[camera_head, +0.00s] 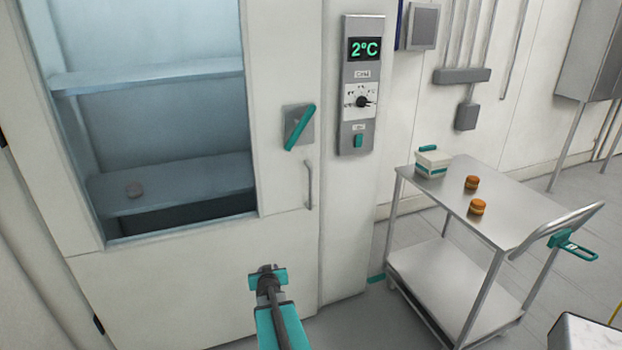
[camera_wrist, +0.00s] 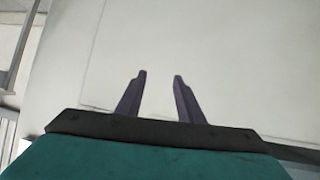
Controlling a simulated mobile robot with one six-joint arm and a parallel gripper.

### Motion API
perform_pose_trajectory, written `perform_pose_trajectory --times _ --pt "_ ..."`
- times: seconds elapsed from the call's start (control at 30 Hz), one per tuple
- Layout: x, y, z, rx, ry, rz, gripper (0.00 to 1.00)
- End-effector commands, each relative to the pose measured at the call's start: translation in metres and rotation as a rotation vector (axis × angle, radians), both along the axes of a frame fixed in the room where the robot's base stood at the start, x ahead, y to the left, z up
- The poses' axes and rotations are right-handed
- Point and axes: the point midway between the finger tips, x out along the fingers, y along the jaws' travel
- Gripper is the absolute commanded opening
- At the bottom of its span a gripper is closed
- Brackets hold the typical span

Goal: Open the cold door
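The cold door (camera_head: 281,245) is a large white door with a glass window, and it looks shut. A teal lever handle (camera_head: 299,127) sits tilted on a grey plate at its right side. A thin grey vertical pull bar (camera_head: 309,185) is below the lever. Through the window (camera_head: 150,130) I see shelves with a small round grey item on the lower one. My gripper (camera_head: 266,270) is low in front of the door, below the lever and pull bar. In the wrist view my gripper (camera_wrist: 158,75) has its two fingers apart with nothing between them, facing a white surface.
A control panel (camera_head: 361,85) reading 2°C is on the wall right of the door. A steel cart (camera_head: 435,280) stands to the right, carrying a white-and-teal box (camera_head: 432,165) and two orange-brown round items (camera_head: 477,207). Grey floor shows between the door and cart.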

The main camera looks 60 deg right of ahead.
Motion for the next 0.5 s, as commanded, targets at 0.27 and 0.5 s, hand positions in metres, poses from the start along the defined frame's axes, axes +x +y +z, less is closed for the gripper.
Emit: perform_pose_trajectory --times 0.27,0.5 --pt "-0.031 -0.103 0.122 -0.169 -0.215 -0.039 0.34" --pt "-0.071 -0.164 0.214 -0.300 -0.355 -0.028 0.34"
